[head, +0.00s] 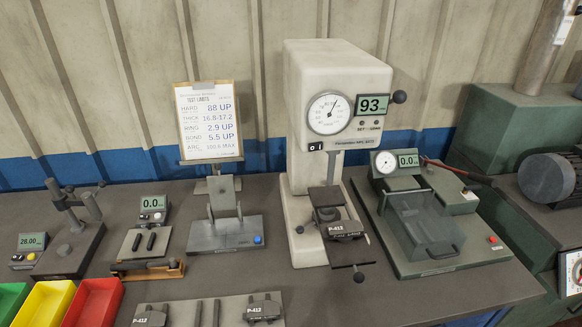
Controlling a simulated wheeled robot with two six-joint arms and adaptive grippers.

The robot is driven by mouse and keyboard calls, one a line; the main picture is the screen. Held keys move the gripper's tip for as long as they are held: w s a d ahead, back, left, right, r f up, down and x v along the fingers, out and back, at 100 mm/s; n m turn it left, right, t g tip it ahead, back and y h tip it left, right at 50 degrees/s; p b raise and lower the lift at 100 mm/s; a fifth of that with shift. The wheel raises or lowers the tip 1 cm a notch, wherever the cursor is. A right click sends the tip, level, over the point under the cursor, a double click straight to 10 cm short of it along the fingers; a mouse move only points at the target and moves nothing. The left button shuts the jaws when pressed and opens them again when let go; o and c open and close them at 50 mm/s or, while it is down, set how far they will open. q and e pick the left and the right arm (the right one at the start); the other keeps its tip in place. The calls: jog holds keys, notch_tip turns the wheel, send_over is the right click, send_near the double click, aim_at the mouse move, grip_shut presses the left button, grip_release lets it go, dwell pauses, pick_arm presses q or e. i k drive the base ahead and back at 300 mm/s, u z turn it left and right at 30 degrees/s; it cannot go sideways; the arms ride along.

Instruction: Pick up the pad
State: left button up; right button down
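A dark pad (345,230) with a white P-41-something label rests at the anvil of the white hardness tester (300,110), whose display reads 93. A second dark pad with a similar label (262,309) lies on the grey rack (230,300) at the front edge. Another labelled pad (150,317) lies at the rack's left end, partly cut off by the frame. A dark labelled piece (438,250) also sits in the green fixture on the right; whether it is a pad I cannot tell. Neither of my grippers shows.
A green fixture (405,265) with a 0.0 display stands right of the tester. A limits card (208,122) stands behind a grey stand. Small gauges stand at left. Green, yellow (45,303) and red bins (95,303) fill the front left. Bare bench lies front right of the rack.

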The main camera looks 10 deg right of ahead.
aim_at(342, 229)
jog(key=k, duration=1.2)
jog(key=u, duration=0.1)
jog(key=i, duration=0.85)
jog(key=u, duration=0.35)
